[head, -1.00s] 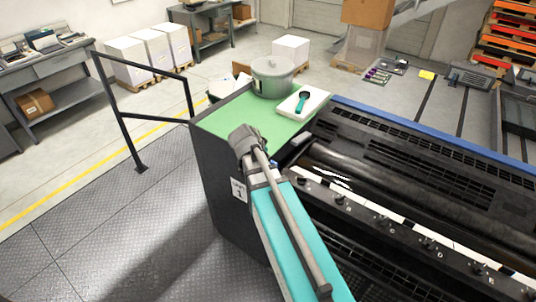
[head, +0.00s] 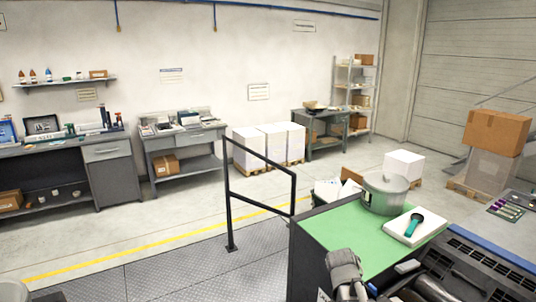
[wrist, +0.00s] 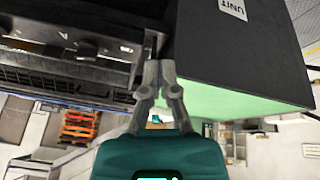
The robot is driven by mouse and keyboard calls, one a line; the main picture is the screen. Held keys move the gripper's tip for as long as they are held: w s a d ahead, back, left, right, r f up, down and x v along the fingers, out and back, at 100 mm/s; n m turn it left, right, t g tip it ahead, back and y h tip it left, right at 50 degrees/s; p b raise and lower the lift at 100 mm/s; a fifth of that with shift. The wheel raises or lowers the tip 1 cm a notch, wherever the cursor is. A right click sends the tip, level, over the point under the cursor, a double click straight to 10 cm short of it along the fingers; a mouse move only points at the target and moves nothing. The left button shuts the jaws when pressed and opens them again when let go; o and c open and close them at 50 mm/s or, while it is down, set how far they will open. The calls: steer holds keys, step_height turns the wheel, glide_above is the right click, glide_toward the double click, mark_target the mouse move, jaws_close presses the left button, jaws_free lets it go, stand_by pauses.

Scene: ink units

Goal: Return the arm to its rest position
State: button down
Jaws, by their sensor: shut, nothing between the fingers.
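My gripper (wrist: 152,45) shows in the wrist view, its two grey fingers brought together with nothing between them. In that view the fingertips overlap the dark body of the press unit (wrist: 235,45). A green surface (wrist: 215,100) shows beyond and to the right of the fingers. In the head view only a grey part of my arm shows at the bottom, in front of the green-topped cabinet (head: 340,232). The gripper cannot be made out there, and most of the arm is out of frame.
Press rollers lie at lower right. A black railing (head: 228,205) stands left of the cabinet; open floor (head: 150,225) lies beyond.

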steer(key=s+a+f+n+g+y+b, duration=0.1)
steer(key=s+a+f+n+g+y, duration=0.1)
steer(key=s+a+n, duration=0.6)
steer(key=shift+s+a+f+y, duration=0.15)
steer(key=shift+a+f+y, duration=0.65)
steer(key=shift+y, duration=0.3)
steer(key=shift+d+r, duration=0.1)
steer(key=shift+d, duration=0.05)
